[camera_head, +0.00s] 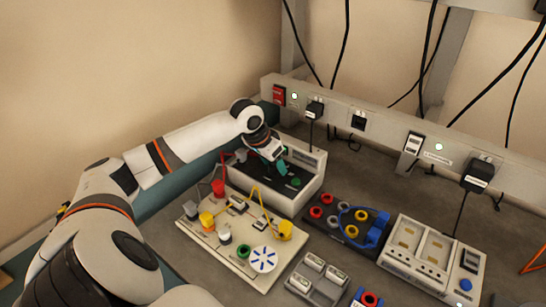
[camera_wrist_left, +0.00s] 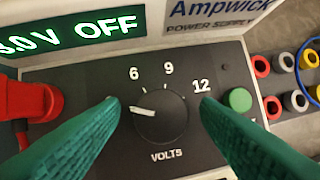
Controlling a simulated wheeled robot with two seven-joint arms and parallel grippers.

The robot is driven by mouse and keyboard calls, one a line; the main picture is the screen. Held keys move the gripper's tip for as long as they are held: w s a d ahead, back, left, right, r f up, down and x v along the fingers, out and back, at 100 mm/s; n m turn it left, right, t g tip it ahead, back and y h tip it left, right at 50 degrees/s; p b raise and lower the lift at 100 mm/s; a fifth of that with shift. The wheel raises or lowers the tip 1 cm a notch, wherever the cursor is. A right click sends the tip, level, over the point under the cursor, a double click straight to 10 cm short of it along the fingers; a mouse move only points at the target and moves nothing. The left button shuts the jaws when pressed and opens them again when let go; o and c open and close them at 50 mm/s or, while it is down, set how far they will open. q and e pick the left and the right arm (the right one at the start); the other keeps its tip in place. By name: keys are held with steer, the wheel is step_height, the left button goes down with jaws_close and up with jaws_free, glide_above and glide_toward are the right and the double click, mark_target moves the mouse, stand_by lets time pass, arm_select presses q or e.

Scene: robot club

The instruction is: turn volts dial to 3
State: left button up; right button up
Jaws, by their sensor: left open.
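The power supply (camera_head: 312,163) stands at the back of the bench against the wall rail. In the left wrist view its black VOLTS dial (camera_wrist_left: 158,115) has a white pointer mark directed left and slightly up. The numbers 6, 9 and 12 show around it; the left finger covers the scale where 3 would be. The green display (camera_wrist_left: 70,32) reads OFF, with a voltage partly cut off that looks like 3.0 V. My left gripper (camera_head: 281,167) is open, its green fingers on either side of the dial; I cannot tell whether they touch it. My right gripper is not in view.
A green button (camera_wrist_left: 240,100) sits right of the dial, close to the right finger. A red plug (camera_wrist_left: 35,100) is at the left. A circuit board (camera_head: 225,250) lies in front, with a socket block (camera_head: 335,228) and a charger (camera_head: 425,262) to the right.

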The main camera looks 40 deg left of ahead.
arm_select(q)
steer(key=d+b+v, duration=0.1)
steer(key=v, duration=1)
steer(key=shift+s+a+r, duration=0.2)
steer(key=shift+a+r, duration=0.2)
steer(key=shift+a, duration=0.1)
steer(key=shift+r, duration=0.1)
